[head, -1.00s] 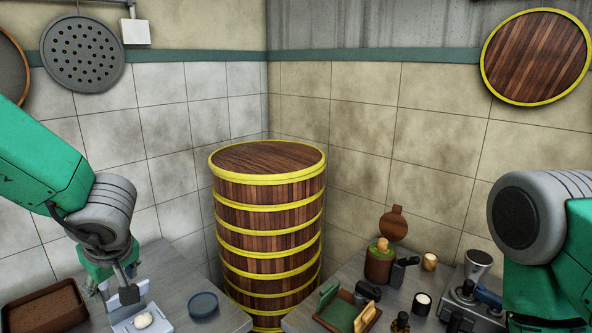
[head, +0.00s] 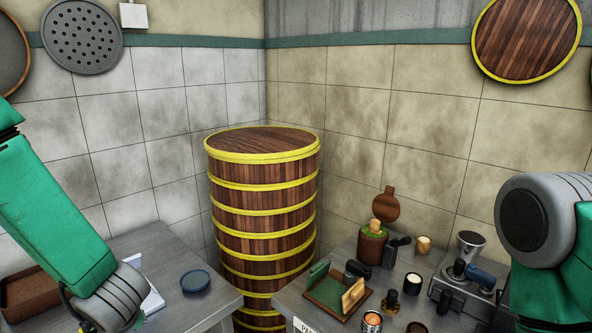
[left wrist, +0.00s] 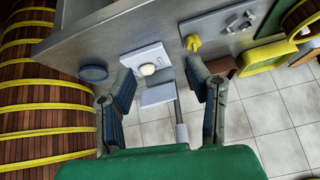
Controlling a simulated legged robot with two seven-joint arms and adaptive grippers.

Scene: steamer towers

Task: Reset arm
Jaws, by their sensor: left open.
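My left arm (head: 60,215) comes in from the left, and its gripper is below the picture edge in the head view. In the left wrist view my left gripper (left wrist: 162,82) is open, its two fingers wide apart. Between them show a pale flat plate (left wrist: 157,96) and a grey rod (left wrist: 180,122); I cannot tell their depth, but nothing is clamped. Beyond lies a white board (left wrist: 138,60) with a small pale round piece (left wrist: 148,69) on the grey counter. My right arm (head: 542,222) shows at the right; its gripper is out of view.
A tall steamer tower (head: 262,205) stands in the corner between two counters. The left counter holds a blue round dish (head: 195,281) and a brown tray (head: 32,292). The right counter is crowded with a green-and-brown box (head: 335,292), jars and a grey device (head: 466,275).

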